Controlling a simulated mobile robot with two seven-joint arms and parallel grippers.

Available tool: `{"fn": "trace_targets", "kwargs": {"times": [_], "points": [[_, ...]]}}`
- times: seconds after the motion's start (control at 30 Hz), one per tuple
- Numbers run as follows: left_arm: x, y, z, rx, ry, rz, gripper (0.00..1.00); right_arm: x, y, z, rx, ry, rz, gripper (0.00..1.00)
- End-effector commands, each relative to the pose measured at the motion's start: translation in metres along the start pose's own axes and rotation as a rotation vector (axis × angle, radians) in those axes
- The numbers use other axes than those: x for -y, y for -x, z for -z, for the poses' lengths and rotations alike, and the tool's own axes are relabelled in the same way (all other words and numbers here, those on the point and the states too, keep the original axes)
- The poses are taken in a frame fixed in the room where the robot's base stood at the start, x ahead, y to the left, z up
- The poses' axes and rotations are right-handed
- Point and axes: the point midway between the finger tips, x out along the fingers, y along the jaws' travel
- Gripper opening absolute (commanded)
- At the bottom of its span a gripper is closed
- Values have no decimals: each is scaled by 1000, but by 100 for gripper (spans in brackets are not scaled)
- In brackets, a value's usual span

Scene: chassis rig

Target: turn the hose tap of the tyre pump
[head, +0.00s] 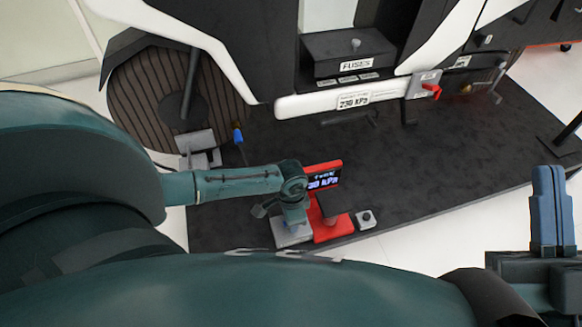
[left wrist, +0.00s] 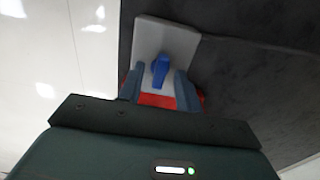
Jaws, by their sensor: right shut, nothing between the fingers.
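The tyre pump (head: 330,228) is red and stands on the dark mat, with a lit display (head: 323,180) reading about 230 kPa. A light grey plate (head: 291,236) sits at its left side. In the left wrist view the hose tap (left wrist: 160,70) is a blue lever on the grey plate (left wrist: 178,38). My left gripper (left wrist: 159,80) is open, its fingers on either side of the tap with gaps visible; I see no clear contact. In the head view my own wrist hides the left fingers and the tap. My right gripper (head: 549,207) is shut and empty, far right of the pump.
A small grey box (head: 366,219) with a dark knob lies right of the pump. Behind stand a wheel (head: 150,100), a blue-capped part (head: 238,135), a fuses box (head: 345,55) and a red lever (head: 432,90).

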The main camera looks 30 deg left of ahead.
Motion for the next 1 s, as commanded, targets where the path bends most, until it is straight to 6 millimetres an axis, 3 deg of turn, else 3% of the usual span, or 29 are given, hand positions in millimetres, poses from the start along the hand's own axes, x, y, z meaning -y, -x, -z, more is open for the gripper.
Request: {"fn": "trace_targets", "kwargs": {"times": [0.3, 0.73, 1.0], "points": [[0, -2, 0, -1, -1, 0, 35, -1, -1, 3, -17, 11, 2, 0], [0, -2, 0, -1, -1, 0, 0, -1, -1, 3, -16, 10, 2, 0], [0, -2, 0, -1, 5, -1, 0, -1, -2, 4, -14, 9, 2, 0]]}}
